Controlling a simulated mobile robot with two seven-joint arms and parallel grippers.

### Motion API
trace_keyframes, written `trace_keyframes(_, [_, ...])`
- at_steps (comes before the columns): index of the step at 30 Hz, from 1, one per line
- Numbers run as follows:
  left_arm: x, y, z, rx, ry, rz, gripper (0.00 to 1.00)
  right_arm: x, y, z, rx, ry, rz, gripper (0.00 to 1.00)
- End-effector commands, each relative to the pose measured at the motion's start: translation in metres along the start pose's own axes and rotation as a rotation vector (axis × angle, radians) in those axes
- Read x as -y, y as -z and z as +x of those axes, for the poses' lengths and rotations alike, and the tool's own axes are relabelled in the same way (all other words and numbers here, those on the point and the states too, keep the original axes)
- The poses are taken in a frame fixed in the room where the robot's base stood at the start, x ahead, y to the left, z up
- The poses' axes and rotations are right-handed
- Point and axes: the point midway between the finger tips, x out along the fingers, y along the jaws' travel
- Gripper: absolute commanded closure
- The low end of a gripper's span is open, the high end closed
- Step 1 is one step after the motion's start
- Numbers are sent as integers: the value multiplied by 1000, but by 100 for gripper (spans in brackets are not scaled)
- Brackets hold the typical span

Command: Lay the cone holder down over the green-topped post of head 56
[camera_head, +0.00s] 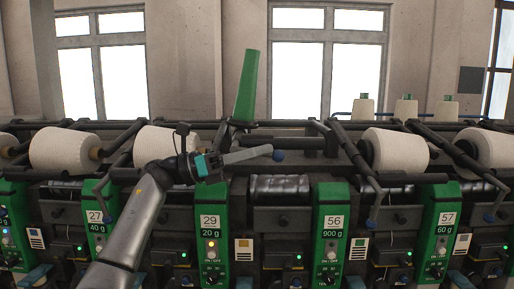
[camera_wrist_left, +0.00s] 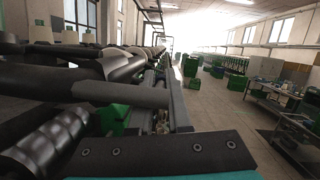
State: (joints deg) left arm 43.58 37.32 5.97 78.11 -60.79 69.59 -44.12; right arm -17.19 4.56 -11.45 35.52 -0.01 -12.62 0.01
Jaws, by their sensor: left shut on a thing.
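The cone holder (camera_head: 248,155) is a grey bar with a blue knob at its right end, raised above the winder's front. My left gripper (camera_head: 208,163), dark with teal parts, is shut on its left part. A tall green cone (camera_head: 245,86) stands nearly upright just behind the bar. The green post of head 56 (camera_head: 331,200), labelled 56 and 900 g, is lower and to the right; the bar's knob is apart from it. In the left wrist view, dark bars (camera_wrist_left: 120,95) lie ahead of a dark screwed plate; the grip itself is hidden. My right gripper is not in view.
Green post 29 (camera_head: 211,225) is below my gripper. A dark roller (camera_head: 280,187) lies between posts 29 and 56. White cones (camera_head: 394,149) sit on neighbouring heads at both sides. Green-topped white cones (camera_head: 405,108) stand behind. An aisle (camera_wrist_left: 220,120) is open at right in the wrist view.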

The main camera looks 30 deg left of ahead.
Motion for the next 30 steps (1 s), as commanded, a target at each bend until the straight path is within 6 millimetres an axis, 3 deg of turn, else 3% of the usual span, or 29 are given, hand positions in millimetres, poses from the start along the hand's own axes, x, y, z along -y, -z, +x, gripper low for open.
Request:
trace_keyframes(14, [-1,14,-4,-249,-38,14,100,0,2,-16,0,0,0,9])
trace_keyframes(30, [-3,22,-14,-512,-85,34,100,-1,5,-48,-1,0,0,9])
